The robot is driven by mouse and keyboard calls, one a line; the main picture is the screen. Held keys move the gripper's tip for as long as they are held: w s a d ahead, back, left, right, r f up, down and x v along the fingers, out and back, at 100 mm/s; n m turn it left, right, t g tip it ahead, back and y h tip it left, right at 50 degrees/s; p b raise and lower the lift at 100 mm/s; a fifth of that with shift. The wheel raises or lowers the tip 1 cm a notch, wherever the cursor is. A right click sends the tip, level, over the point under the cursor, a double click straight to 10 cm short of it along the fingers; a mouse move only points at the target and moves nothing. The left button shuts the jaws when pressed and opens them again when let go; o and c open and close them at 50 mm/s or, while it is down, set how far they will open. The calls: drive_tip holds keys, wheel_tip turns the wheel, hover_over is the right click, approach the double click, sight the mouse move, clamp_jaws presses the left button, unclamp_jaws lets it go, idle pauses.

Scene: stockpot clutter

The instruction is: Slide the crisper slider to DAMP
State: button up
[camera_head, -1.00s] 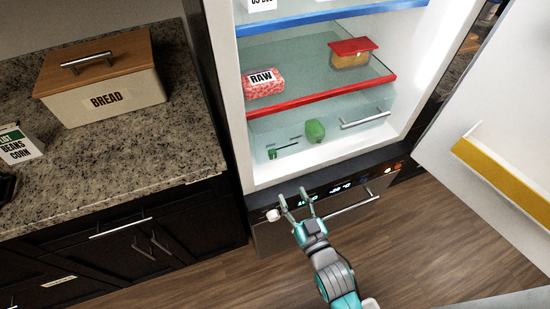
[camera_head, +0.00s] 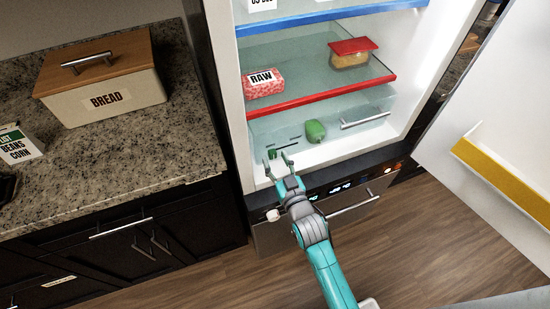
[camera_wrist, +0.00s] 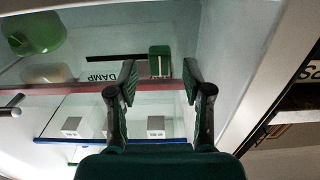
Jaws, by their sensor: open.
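The crisper drawer (camera_head: 345,137) is the clear front at the bottom of the open fridge. Its small green slider (camera_head: 272,154) sits at the left end of a dark slot in the head view. In the wrist view the green slider (camera_wrist: 159,62) is at the slot's right end, and an upside-down DAMP label (camera_wrist: 103,78) shows to its left. My gripper (camera_head: 277,159) is open and empty in front of the slider. In the wrist view the slider appears beyond and between the fingertips (camera_wrist: 159,82); I see no clear contact.
A green vegetable (camera_head: 315,131) lies behind the drawer front, right of the slider. The drawer handle (camera_head: 365,121) is farther right. A red-edged shelf (camera_head: 325,97) holds the RAW pack (camera_head: 263,83) and a red-lidded box (camera_head: 350,53). The fridge door (camera_head: 490,130) stands open at right.

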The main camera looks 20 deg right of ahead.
drive_tip(key=shift+w, duration=0.7)
clamp_jaws()
